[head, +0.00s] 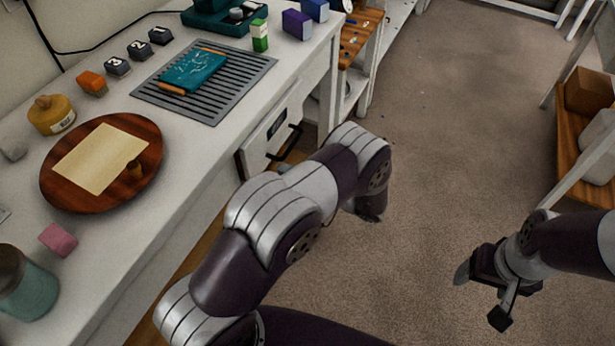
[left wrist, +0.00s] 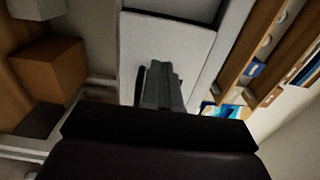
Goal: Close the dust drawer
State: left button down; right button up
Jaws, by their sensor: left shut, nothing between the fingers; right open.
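The dust drawer (head: 265,138) shows in the head view as a white front with a dark label and a dark bar handle (head: 286,150), in the side of the white bench. My left arm hides its lower right surroundings, and I cannot tell how far out it stands. My left gripper (left wrist: 160,84) is shut and empty in the left wrist view, pointing at a pale panel (left wrist: 168,45); I cannot tell whether they touch. In the head view the left fingertips are hidden behind my arm. My right gripper (head: 485,290) is open and empty over the floor, away from the bench.
A shelf with boxes (head: 590,90) stands at the right.

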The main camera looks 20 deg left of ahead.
aim_at(258, 159)
pick_arm(q)
jog(key=a, duration=0.5)
jog(key=shift+w+a, duration=0.25)
jog(key=a+p, duration=0.1)
jog(key=a, duration=0.2)
jog(key=shift+w+a+r, duration=0.1)
jog(key=shift+w+a, duration=0.05)
jog(key=shift+a, duration=0.25)
jog(key=shift+d, duration=0.1)
jog(key=shift+r, duration=0.1)
